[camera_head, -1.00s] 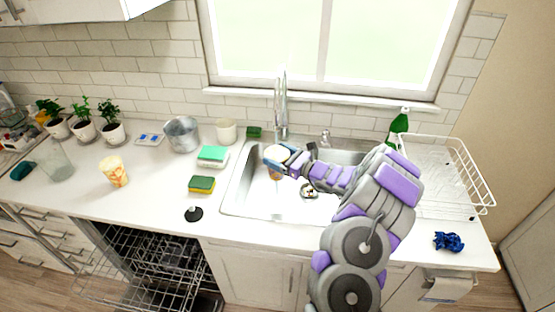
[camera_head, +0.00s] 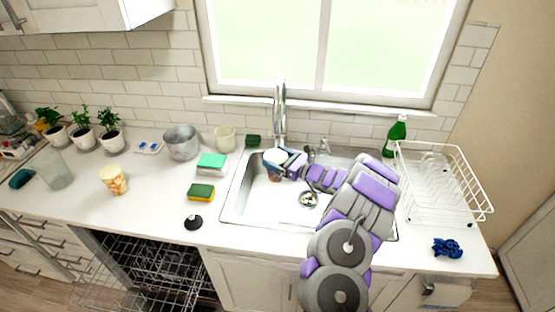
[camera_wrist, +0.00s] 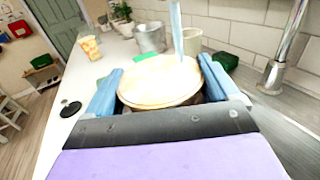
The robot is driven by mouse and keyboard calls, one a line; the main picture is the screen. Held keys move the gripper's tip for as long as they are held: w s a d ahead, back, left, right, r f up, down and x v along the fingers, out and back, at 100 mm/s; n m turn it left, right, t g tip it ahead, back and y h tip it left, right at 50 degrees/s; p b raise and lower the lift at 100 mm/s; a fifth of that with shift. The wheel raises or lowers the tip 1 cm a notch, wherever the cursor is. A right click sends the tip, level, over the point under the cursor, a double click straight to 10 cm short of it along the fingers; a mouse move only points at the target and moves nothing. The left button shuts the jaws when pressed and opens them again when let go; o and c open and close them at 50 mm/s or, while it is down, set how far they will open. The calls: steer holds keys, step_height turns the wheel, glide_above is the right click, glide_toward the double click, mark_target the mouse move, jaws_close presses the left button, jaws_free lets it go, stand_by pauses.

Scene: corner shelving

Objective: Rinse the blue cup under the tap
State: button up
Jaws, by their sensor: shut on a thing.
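My gripper (camera_head: 278,158) is shut on a cup (camera_wrist: 160,88) over the left part of the sink. In the wrist view the cup sits between my two blue fingers, its round mouth facing up. Its inside looks cream; its outside is mostly hidden, so I cannot confirm that it is blue. The tap (camera_head: 281,105) rises at the back of the sink (camera_head: 250,208). In the wrist view a pale blue stream, which looks like water (camera_wrist: 177,30), comes down to the cup's mouth at its far side.
A yellow-green sponge (camera_head: 201,192), a green-and-white sponge (camera_head: 211,162) and a metal pot (camera_head: 181,142) stand left of the sink. A patterned cup (camera_head: 113,180) is farther left. A white dish rack (camera_head: 474,185) and green bottle (camera_head: 397,130) are on the right. The dishwasher (camera_head: 160,270) is open below.

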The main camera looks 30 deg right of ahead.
steer(key=shift+s+d, duration=0.3)
steer(key=shift+d, duration=0.3)
steer(key=shift+a, duration=0.2)
steer(key=shift+w+a, duration=0.3)
steer(key=shift+a, duration=0.1)
steer(key=shift+d, duration=0.1)
stand_by(0.4)
steer(key=shift+s+d, duration=0.3)
steer(key=shift+d, duration=0.15)
steer(key=shift+s, duration=0.1)
steer(key=shift+s+a, duration=0.7)
steer(key=shift+s, duration=0.45)
steer(key=shift+s+a, duration=0.65)
steer(key=shift+s, duration=0.45)
steer(key=shift+s+a, duration=0.7)
steer(key=shift+s, duration=0.45)
